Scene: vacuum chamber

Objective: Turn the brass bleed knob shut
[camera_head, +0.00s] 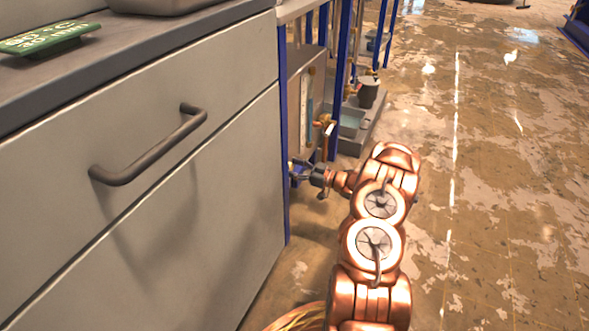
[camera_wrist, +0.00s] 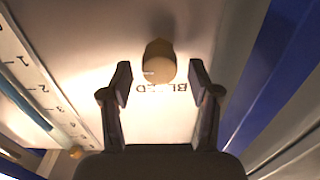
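The brass bleed knob (camera_wrist: 158,62) sticks out from a pale panel (camera_wrist: 90,60) in the wrist view, at the upper middle. Upside-down lettering, seemingly "BLEED" and partly hidden, runs on the panel below it. My gripper (camera_wrist: 161,82) is open, with one dark finger on each side of the knob's line. Gaps show between the knob and both fingertips, and nothing is held. In the head view my gripper (camera_head: 304,171) reaches left toward the blue-framed rack, beside the grey cabinet; I cannot make out the bleed knob there.
A numbered scale with a blue tube (camera_wrist: 40,90) stands left in the wrist view, and a blue post (camera_wrist: 270,60) right. In the head view, a grey cabinet (camera_head: 235,160) borders the arm, a brass tap (camera_head: 325,123) sits above my gripper, and the floor at right is open.

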